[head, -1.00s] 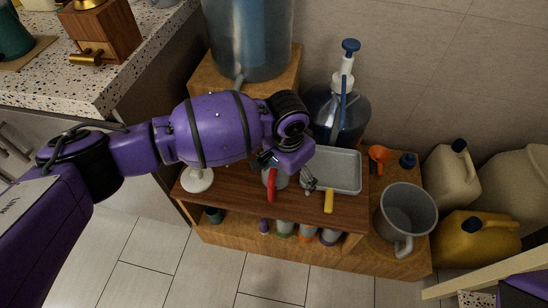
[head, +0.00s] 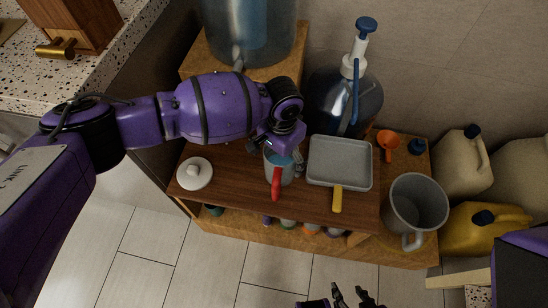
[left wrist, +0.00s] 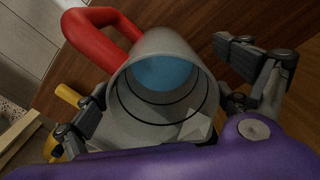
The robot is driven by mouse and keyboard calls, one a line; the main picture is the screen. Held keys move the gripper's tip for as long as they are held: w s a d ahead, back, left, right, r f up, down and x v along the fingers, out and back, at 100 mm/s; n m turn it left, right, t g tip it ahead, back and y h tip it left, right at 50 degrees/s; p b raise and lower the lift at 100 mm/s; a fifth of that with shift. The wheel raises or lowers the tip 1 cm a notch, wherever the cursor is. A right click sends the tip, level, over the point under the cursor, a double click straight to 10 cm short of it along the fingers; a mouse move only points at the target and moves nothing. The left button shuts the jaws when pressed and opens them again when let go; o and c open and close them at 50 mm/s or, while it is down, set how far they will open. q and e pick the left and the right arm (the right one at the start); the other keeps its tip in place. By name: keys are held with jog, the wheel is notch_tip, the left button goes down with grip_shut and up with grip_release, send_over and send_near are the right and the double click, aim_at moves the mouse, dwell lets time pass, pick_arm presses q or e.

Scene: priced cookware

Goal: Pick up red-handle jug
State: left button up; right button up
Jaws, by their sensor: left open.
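The grey jug with a red handle (head: 276,184) stands on the wooden shelf top, its handle toward the front. In the left wrist view the jug (left wrist: 150,112) is seen from above, with a blue surface inside its round mouth. My left gripper (head: 284,158) is at the jug, partly hiding its rear. In the left wrist view my left gripper's fingers (left wrist: 170,100) are spread on either side of the jug, open; whether they touch it is unclear. My right gripper (head: 350,292) is at the bottom edge of the head view, open and empty, away from the shelf.
A grey pan with a yellow handle (head: 339,163) lies just right of the jug. A white round lid-like object (head: 194,173) is at left. A blue water bottle with pump (head: 345,100) stands behind. A large grey pitcher (head: 414,208) is at right.

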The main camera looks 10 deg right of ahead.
pick_arm(q)
jog(key=shift+f, duration=0.8)
jog(key=shift+c, duration=0.5)
jog(key=c, duration=1.5)
jog(key=shift+r, duration=0.15)
